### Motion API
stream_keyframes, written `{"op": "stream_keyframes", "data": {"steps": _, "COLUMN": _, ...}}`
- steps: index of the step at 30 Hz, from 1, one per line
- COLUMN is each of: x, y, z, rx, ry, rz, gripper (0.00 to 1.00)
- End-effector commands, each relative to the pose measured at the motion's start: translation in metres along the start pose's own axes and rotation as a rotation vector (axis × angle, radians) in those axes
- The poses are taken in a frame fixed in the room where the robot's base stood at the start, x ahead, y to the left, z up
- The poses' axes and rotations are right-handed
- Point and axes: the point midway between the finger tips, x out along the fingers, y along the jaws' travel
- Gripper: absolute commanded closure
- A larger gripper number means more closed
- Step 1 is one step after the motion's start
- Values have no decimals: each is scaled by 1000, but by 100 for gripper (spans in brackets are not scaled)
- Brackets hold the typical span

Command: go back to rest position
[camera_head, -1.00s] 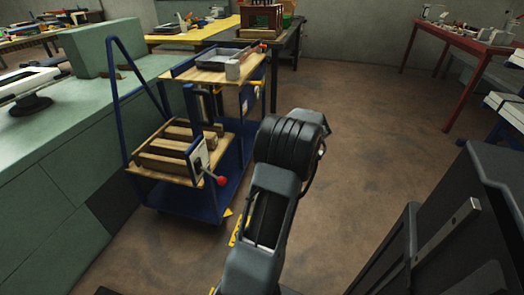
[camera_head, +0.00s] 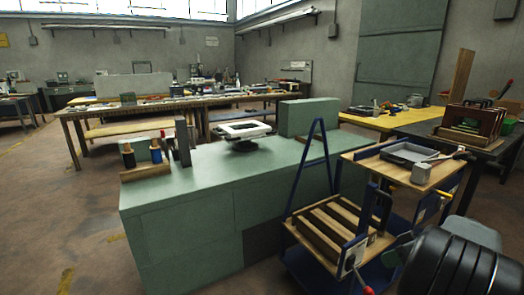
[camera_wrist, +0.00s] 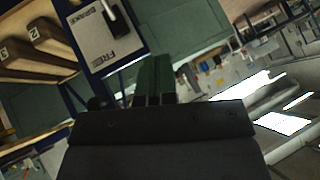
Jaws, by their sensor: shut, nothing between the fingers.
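My gripper (camera_wrist: 155,75) shows in the wrist view as dark fingers close together, shut with nothing between them. My arm (camera_head: 460,265) shows at the lower right of the head view, in front of the blue cart (camera_head: 318,160). A white panel (camera_wrist: 107,38) with a lever and the words BRAKE and FREE lies at the upper left of the wrist view, beyond and left of the fingers. I cannot tell the distance between them. The red-knobbed lever (camera_head: 367,290) shows beside the cart's lower shelf in the head view.
A green workbench (camera_head: 190,235) stands left of the cart. The cart carries wooden blocks (camera_head: 335,222) below and a grey tray (camera_head: 408,153) above. A dark table (camera_head: 485,150) stands behind at right. Open floor (camera_head: 60,200) lies at the left.

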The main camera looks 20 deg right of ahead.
Motion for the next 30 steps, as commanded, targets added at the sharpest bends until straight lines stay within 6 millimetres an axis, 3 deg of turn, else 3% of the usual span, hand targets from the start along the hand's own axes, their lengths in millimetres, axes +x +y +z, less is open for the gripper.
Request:
{"op": "stream_keyframes", "data": {"steps": 1, "x": -5, "y": -42, "z": -44, "rx": 17, "ry": -88, "rz": -8, "gripper": 100}}
{"op": "stream_keyframes", "data": {"steps": 6, "x": 13, "y": -153, "z": -108, "rx": 119, "ry": -345, "rz": 88, "gripper": 100}}
{"op": "stream_keyframes", "data": {"steps": 12, "x": 9, "y": -261, "z": -141, "rx": 147, "ry": -446, "rz": 293, "gripper": 100}}
{"op": "stream_keyframes", "data": {"steps": 15, "x": 3, "y": -299, "z": -147, "rx": 141, "ry": -428, "rz": 374, "gripper": 100}}
{"op": "stream_keyframes", "data": {"steps": 21, "x": -6, "y": -343, "z": -150, "rx": 131, "ry": -355, "rz": 456, "gripper": 100}}
{"op": "stream_keyframes", "data": {"steps": 30, "x": -7, "y": -357, "z": -149, "rx": 135, "ry": -312, "rz": 479, "gripper": 100}}
